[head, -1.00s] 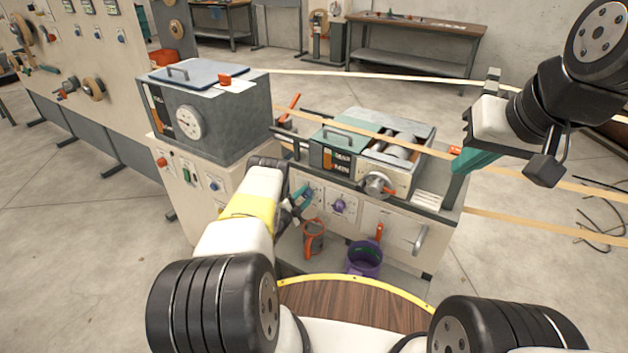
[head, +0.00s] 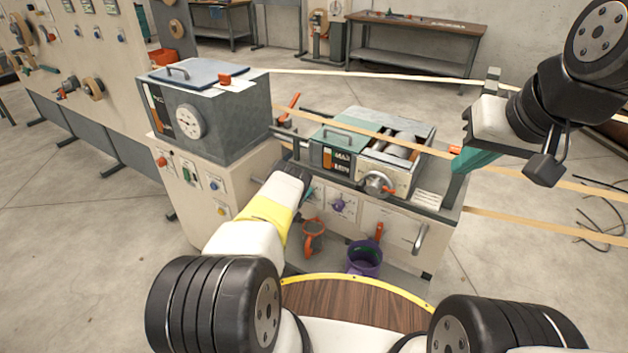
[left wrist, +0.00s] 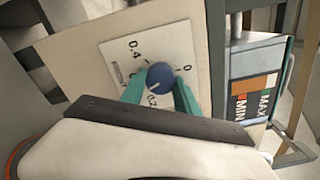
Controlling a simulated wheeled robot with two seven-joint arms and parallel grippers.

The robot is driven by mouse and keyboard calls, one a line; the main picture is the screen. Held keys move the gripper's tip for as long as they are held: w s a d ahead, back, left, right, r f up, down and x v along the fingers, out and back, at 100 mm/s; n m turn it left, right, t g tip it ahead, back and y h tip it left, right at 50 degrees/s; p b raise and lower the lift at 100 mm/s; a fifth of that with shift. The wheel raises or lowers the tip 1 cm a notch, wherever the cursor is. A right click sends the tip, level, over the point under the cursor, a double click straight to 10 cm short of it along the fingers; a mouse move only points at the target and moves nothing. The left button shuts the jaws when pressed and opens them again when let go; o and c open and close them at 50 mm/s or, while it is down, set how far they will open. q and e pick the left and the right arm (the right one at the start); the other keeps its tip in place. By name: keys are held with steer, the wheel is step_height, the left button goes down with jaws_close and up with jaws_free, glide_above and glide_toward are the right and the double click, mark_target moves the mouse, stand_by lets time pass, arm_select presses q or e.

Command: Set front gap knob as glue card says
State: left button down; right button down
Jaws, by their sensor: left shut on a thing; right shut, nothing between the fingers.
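In the left wrist view a round blue knob (left wrist: 160,76) sits on a white dial plate (left wrist: 124,50) marked 0, 0.2 and 0.4. A pale mark on the knob faces its lower edge, towards the 0.2. My left gripper (left wrist: 160,88) is shut on this knob, one teal finger on each side. In the head view the left gripper (head: 309,190) is at the machine's front panel and its wrist hides this knob. A second knob (head: 338,203) shows just to the right. My right gripper (head: 472,161) is shut and empty at the machine's right end. I see no readable glue card.
A glue box (head: 341,150) with a MAX/MIN label and a handwheel (head: 377,184) are above the panel. An orange-handled tool (head: 313,238) and a purple bucket (head: 364,258) are below.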

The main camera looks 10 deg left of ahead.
arm_select(q)
steer(key=shift+f+m, duration=0.1)
steer(key=shift+m, duration=1.5)
steer(key=c, duration=0.9)
jaws_free()
steer(key=v, duration=0.7)
steer(key=shift+s, duration=0.4)
steer(key=shift+a, duration=0.1)
